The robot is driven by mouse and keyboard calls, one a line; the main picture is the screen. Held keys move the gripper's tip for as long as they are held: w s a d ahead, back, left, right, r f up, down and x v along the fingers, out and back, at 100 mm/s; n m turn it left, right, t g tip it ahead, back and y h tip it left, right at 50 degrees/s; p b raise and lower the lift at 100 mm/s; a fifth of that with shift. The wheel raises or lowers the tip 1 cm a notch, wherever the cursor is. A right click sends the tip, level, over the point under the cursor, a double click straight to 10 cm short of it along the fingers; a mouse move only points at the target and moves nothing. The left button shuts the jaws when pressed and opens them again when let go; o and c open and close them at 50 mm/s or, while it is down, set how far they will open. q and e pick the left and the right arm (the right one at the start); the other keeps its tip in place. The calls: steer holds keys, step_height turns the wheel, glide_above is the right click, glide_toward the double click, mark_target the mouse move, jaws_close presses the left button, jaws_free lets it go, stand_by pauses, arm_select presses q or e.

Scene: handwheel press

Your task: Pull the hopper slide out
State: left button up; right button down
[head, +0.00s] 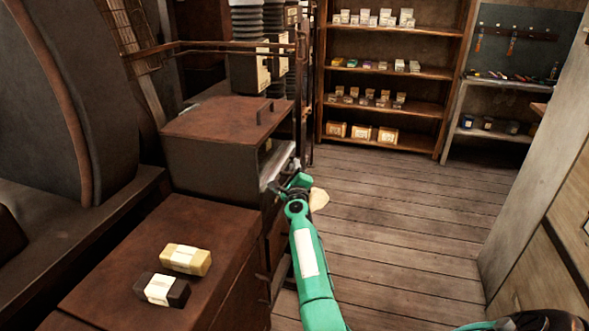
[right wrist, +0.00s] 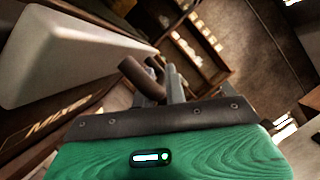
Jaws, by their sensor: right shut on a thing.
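The hopper (head: 225,158) looks to be the dark box with a rusty brown lid at the centre left of the head view. A pale metal edge (head: 277,165), which seems to be the slide, shows at its right side. My right gripper (head: 284,186) is at that side, small and partly hidden by its own wrist. In the right wrist view my right gripper (right wrist: 159,84) is shut on a dark brown round handle (right wrist: 139,75). A pale slab (right wrist: 75,55) lies beside it; I cannot tell how it joins the handle. My left gripper is out of view.
A yellow block (head: 186,259) and a dark block (head: 161,289) lie on the brown bench at front left. Shelves (head: 388,104) stand at the back. The plank floor (head: 400,225) right of the hopper is clear, with a wooden partition (head: 535,175) at far right.

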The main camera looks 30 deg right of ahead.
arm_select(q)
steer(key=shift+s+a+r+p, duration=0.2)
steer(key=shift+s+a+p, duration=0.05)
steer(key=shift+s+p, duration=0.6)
arm_select(e)
steer(key=s+d, duration=1.7)
steer(key=s, duration=0.3)
steer(key=shift+s+d, duration=0.15)
steer(key=shift+f, duration=0.1)
steer(key=c, duration=1.5)
jaws_free()
steer(key=shift+s+d, duration=0.1)
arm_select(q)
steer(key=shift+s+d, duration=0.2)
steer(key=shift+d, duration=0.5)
arm_select(e)
steer(key=shift+o, duration=0.2)
steer(key=shift+s, duration=0.1)
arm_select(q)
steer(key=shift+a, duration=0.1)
